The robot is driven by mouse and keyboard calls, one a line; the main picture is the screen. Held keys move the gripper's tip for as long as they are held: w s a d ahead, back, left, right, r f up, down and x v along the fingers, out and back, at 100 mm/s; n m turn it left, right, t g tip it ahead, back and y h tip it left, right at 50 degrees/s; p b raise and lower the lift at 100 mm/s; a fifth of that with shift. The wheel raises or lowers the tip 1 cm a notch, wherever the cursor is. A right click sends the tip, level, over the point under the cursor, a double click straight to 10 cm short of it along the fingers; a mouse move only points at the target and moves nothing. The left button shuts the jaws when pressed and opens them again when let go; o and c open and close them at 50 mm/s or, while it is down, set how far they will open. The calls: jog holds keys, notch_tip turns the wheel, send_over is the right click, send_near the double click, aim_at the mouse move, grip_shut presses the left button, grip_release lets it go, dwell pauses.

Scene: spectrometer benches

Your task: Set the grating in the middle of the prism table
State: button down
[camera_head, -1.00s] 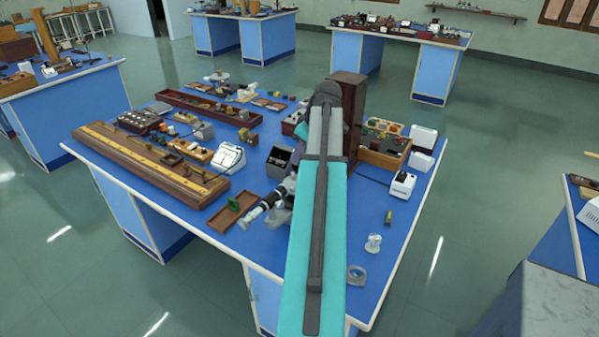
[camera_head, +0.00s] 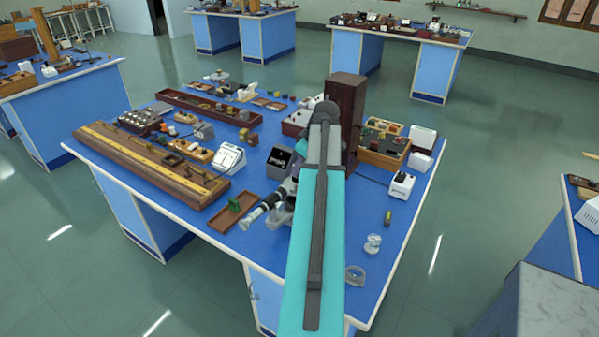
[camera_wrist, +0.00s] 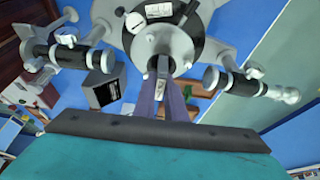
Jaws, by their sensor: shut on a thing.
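The grating is mostly hidden by the fingertips. The spectrometer's tubes (camera_wrist: 252,84) reach out left and right. In the head view my arm hides the gripper, grating and prism table; one spectrometer tube (camera_head: 262,212) shows left of the arm.
A tall dark wooden box (camera_head: 346,112) stands just behind my arm. A brown tray (camera_head: 222,215) with a green piece lies left of the spectrometer. Small glass pieces (camera_head: 373,244) lie to the right, near the bench edge.

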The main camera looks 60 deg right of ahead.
jog(key=shift+f, duration=1.05)
jog(key=shift+f, duration=0.1)
jog(key=c, duration=1.8)
grip_release()
jog(key=shift+r, duration=0.2)
jog(key=shift+b+v, duration=1.3)
jog(key=shift+v, duration=4.6)
